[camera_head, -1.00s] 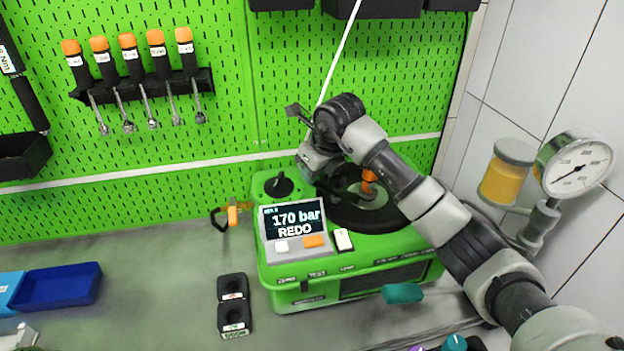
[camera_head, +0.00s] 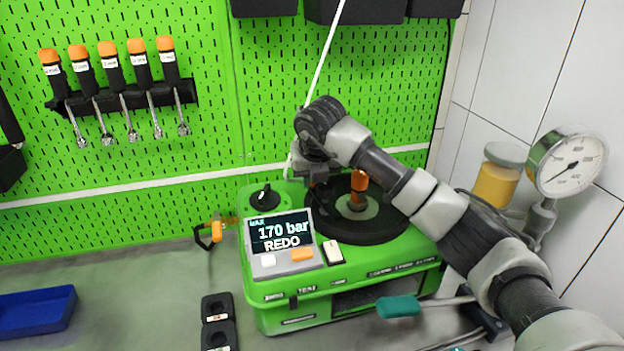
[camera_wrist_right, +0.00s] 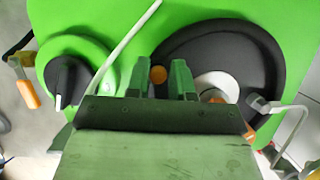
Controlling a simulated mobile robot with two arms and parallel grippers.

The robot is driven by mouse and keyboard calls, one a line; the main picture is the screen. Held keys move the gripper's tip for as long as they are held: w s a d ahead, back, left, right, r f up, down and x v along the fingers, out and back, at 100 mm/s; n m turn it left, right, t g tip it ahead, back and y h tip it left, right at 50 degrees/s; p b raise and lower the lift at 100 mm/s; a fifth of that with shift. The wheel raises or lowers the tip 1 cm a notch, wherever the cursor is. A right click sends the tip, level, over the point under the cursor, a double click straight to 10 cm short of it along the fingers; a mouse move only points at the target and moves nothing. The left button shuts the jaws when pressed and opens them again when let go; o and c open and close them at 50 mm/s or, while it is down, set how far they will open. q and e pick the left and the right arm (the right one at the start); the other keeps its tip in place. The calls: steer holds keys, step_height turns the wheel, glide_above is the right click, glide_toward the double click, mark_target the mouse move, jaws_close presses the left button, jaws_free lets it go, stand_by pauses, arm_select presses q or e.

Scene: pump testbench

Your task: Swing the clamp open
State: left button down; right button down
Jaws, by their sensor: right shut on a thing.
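The green testbench (camera_head: 360,290) carries a black round plate (camera_head: 385,226) with an orange upright piece (camera_head: 358,187) at its middle. I cannot tell for sure which part is the clamp. My right gripper (camera_head: 316,180) is over the plate's left edge, left of the orange piece. In the right wrist view, its two fingers (camera_wrist_right: 160,78) stand on either side of a small round orange end (camera_wrist_right: 158,75), in front of the plate (camera_wrist_right: 220,55). The gripper is shut on this end; the contact itself is not clear. My left gripper is not in view.
A display (camera_head: 280,238) reads "170 bar REDO". A black knob (camera_head: 265,196) is left of the plate, a teal-handled lever (camera_head: 398,307) in front. A pressure gauge (camera_head: 570,163) stands at the right.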

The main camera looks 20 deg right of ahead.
steer(key=shift+f, duration=0.1)
stand_by(0.3)
steer(key=c, duration=1.1)
jaws_free()
steer(key=shift+a, duration=0.1)
steer(key=shift+o, duration=0.2)
steer(key=b+v, duration=0.2)
steer(key=v, duration=0.9)
steer(key=shift+b, duration=0.3)
